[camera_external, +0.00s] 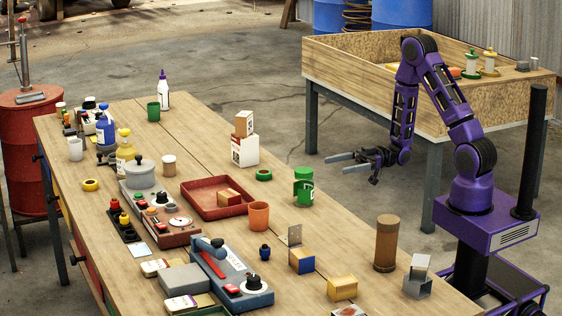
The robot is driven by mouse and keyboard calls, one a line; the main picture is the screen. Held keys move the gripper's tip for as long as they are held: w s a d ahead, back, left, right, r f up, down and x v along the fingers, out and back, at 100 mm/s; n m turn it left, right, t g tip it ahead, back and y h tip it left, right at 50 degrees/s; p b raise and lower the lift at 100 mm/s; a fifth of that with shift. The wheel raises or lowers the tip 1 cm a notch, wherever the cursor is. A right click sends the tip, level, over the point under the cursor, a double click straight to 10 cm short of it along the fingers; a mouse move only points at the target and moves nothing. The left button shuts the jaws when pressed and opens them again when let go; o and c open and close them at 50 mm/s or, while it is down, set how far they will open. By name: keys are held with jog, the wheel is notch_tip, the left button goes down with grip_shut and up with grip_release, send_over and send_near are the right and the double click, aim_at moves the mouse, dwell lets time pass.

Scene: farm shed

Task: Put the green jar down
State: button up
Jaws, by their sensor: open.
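The green jar (303,190) stands upright on the wooden table (345,253), near its right long edge. My gripper (342,159) is open and empty. In the picture it shows above and to the right of the jar, apart from it, with its two grey fingers pointing left. Nothing hides the jar.
A green ring (263,175), an orange cup (259,216) and a red tray (190,199) lie left of the jar. Stacked boxes (245,152) stand behind it. A brown cylinder (386,243) stands nearer the front. A wooden bin table (340,66) is behind my arm.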

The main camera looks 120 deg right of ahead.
send_near(298, 176)
jog(key=shift+y, duration=0.4)
jog(key=w, duration=0.5)
jog(key=shift+d+r+b, duration=0.2)
jog(key=shift+d+b, duration=0.1)
jog(key=shift+d, duration=0.05)
jog(key=shift+w+a+f, duration=0.1)
jog(key=shift+w+a, duration=0.05)
jog(key=shift+w, duration=1.2)
jog(key=shift+w+a+f, duration=0.1)
jog(key=shift+w, duration=1.25)
grip_shut()
notch_tip(298, 176, up, 10)
jog(key=p, duration=0.2)
jog(key=w+a+p, duration=0.1)
jog(key=w+a, duration=0.3)
jog(key=a, duration=0.5)
jog(key=w+a+h+p, duration=0.1)
jog(key=w+a, duration=0.3)
jog(key=a, duration=0.4)
jog(key=w+a+f+p, duration=0.1)
jog(key=w+a, duration=0.3)
jog(key=a, duration=0.5)
jog(key=shift+w+a+m+h, duration=0.2)
jog(key=shift+a+m+h, duration=0.15)
jog(key=shift+m+h, duration=0.05)
